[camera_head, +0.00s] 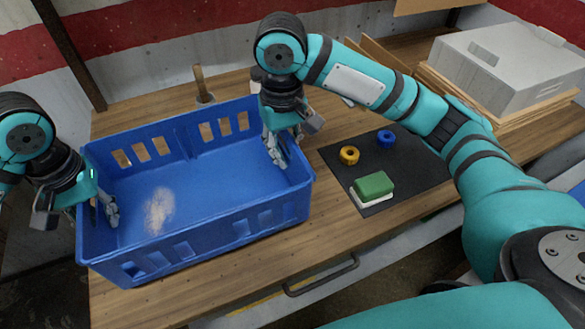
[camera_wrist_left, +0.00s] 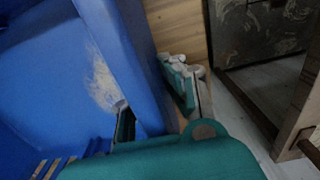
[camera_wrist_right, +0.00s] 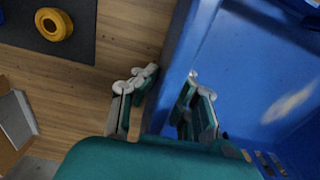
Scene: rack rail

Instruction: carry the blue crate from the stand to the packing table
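The blue crate (camera_head: 160,262) is empty and sits upright on a wooden tabletop (camera_head: 335,238), left of a dark mat. I cannot tell from the frames whether this surface is the stand or the packing table. My left gripper (camera_head: 108,208) is at the crate's left end wall; in the left wrist view its fingers (camera_wrist_left: 155,100) are on either side of the wall. My right gripper (camera_head: 277,148) is at the right end wall; in the right wrist view its fingers (camera_wrist_right: 165,95) stand apart, one inside the crate and one outside, with a gap beside the wall.
The dark mat (camera_head: 415,165) holds a yellow ring (camera_head: 349,155), a blue ring (camera_head: 386,139) and a green-and-white block (camera_head: 373,187). A grey box (camera_head: 505,75) stands on flat boards at the back right. A wooden-handled tool (camera_head: 201,85) stands behind the crate. A drawer handle (camera_head: 320,278) is on the front.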

